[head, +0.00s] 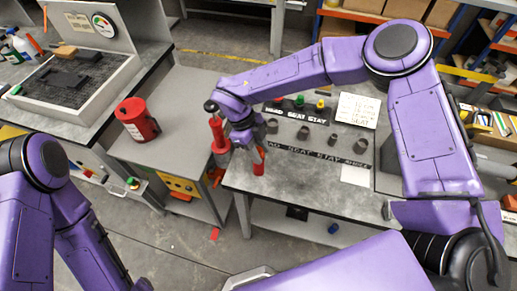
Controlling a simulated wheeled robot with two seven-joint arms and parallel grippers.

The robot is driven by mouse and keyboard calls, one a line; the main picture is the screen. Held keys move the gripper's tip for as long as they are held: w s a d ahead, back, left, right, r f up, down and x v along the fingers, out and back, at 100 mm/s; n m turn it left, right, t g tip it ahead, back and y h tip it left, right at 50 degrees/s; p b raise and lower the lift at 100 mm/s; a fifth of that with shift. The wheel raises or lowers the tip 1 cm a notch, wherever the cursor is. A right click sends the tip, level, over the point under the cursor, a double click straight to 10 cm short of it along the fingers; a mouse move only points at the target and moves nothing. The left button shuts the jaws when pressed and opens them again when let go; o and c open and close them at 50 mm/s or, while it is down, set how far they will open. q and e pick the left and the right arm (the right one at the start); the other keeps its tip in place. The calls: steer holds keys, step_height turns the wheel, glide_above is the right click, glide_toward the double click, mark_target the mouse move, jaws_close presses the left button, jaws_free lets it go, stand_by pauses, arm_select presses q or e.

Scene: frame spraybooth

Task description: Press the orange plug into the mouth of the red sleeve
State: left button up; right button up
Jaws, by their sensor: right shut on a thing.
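My right gripper (256,154) reaches down at the front left of the grey workbench (290,175), directly above a small upright red sleeve (259,168) near the bench's left edge. The gripper is shut on what seems to be the orange plug, mostly hidden by the fingers and wrist. I cannot tell whether the plug touches the sleeve's mouth or how deep it sits. My left arm shows at the lower left, but its gripper is out of the picture.
Several dark grey sleeves (303,132) stand in a row behind, with small coloured pieces (299,101) on a lettered strip. A tall red tool (217,134) stands close left of my right wrist. A red canister (137,120) stands on the left cabinet. The bench's front middle is clear.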

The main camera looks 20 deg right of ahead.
steer(key=shift+f+b, duration=0.35)
steer(key=shift+f, duration=0.3)
stand_by(0.7)
steer(key=shift+r, duration=0.1)
steer(key=shift+r+p, duration=0.35)
steer(key=shift+r, duration=0.2)
steer(key=shift+w, duration=0.1)
stand_by(0.3)
steer(key=shift+f+b, duration=0.45)
steer(key=shift+f, duration=0.25)
stand_by(0.7)
steer(key=shift+r, duration=0.15)
steer(key=shift+r+p, duration=0.45)
steer(key=shift+r, duration=0.1)
